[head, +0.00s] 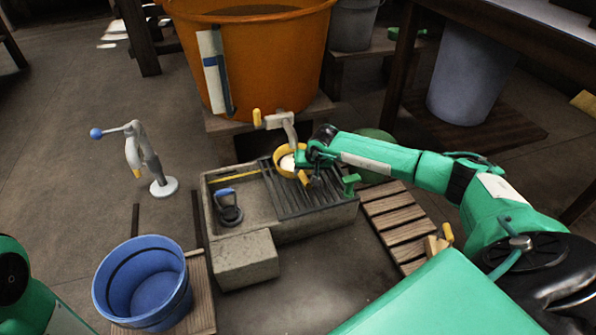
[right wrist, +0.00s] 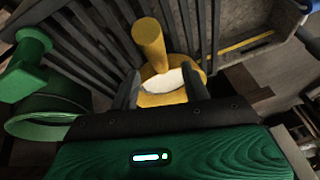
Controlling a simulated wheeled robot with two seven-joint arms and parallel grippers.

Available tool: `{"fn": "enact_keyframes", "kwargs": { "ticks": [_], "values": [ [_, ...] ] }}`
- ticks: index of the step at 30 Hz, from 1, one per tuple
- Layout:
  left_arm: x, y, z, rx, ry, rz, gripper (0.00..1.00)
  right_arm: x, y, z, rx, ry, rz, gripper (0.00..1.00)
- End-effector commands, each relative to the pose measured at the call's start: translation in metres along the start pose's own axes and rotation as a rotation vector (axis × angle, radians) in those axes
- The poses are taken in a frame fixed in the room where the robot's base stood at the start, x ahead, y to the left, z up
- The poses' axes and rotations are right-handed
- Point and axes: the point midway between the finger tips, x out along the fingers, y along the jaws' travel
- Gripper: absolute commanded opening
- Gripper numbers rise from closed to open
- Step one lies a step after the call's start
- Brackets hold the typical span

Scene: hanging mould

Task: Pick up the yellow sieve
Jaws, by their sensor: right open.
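The yellow sieve (head: 279,165) lies at the back of the dark slatted rack on the stone basin, below the tap. Something white shows inside its rim. My right gripper (head: 310,168) is just to its right and partly covers it. In the right wrist view, the open jaws (right wrist: 162,84) have the rim of the yellow sieve (right wrist: 165,97) showing between them, with its handle (right wrist: 150,42) pointing up beyond the fingertips. I cannot tell whether the fingers touch the sieve. My left gripper is out of view; only part of my left arm shows at bottom left.
The stone basin (head: 270,236) holds a blue-handled object (head: 228,207). A tap (head: 281,122) on the orange tub (head: 262,60) is close above the sieve. A green sieve (right wrist: 40,120) is beside the rack. A blue bucket (head: 150,300) stands at front left.

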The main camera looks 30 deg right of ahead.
Motion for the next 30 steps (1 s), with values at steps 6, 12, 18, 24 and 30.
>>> {"fn": "enact_keyframes", "kwargs": {
  "ticks": [6,12,18,24,30],
  "values": [
    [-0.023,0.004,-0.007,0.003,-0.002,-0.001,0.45,0.030,0.001,0.000,0.001,-0.001,-0.001,0.47],
    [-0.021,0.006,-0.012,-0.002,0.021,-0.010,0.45,0.042,0.001,-0.002,0.001,0.000,-0.001,0.47],
    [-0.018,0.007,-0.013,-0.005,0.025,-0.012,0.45,0.041,0.001,-0.003,0.001,0.000,0.000,0.47],
    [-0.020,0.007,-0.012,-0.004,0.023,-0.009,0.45,0.042,0.001,-0.002,0.001,0.000,0.000,0.47],
    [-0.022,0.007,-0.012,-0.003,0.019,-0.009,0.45,0.044,0.002,-0.001,0.001,0.000,0.000,0.47]
  ]
}}
